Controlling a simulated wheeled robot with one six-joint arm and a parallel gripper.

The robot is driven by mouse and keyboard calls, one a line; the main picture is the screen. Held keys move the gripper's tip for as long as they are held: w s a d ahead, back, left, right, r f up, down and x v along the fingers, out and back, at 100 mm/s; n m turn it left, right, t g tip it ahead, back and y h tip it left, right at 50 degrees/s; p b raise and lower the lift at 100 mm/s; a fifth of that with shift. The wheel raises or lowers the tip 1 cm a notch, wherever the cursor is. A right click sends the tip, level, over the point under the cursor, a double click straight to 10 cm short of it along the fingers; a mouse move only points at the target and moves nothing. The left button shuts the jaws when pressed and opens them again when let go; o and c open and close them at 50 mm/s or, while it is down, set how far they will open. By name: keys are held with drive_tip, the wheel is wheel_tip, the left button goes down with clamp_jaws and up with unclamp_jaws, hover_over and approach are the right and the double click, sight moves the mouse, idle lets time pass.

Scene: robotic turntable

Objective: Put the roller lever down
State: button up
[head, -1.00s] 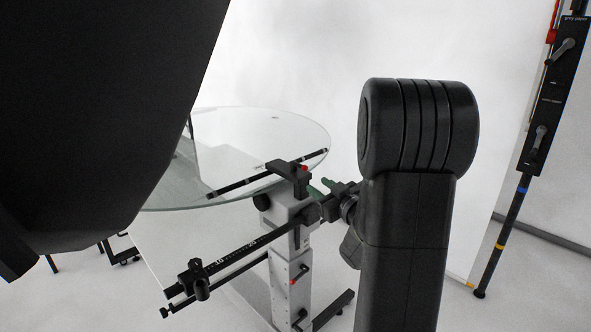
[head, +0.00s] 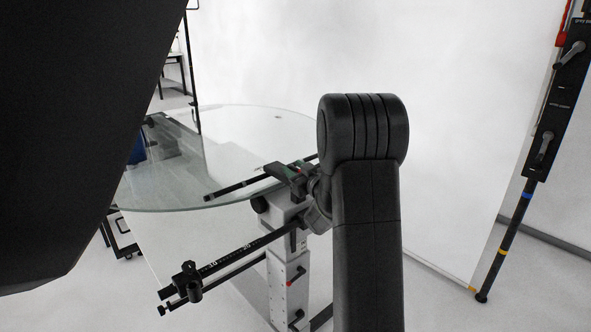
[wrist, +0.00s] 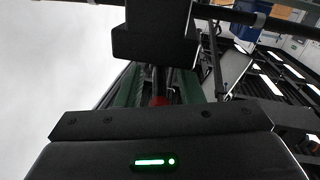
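The roller lever (head: 277,168) is a short black bar with a red part, at the top of the grey column at the glass disc's near rim. My gripper (head: 293,170) has green-sided fingers and is at this lever in the head view, partly covering it. In the wrist view, the fingers (wrist: 159,92) stand apart on either side of a dark strip with a red spot (wrist: 159,101). They look open around it; contact is not clear. A black block hides the fingertips and the lever's far part.
The round glass turntable (head: 235,125) lies behind the column. A black scaled rail (head: 235,252) sticks out left from the column (head: 287,285). A black control post (head: 545,110) stands at the right. A white backdrop (head: 380,45) is behind.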

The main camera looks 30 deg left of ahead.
clamp_jaws()
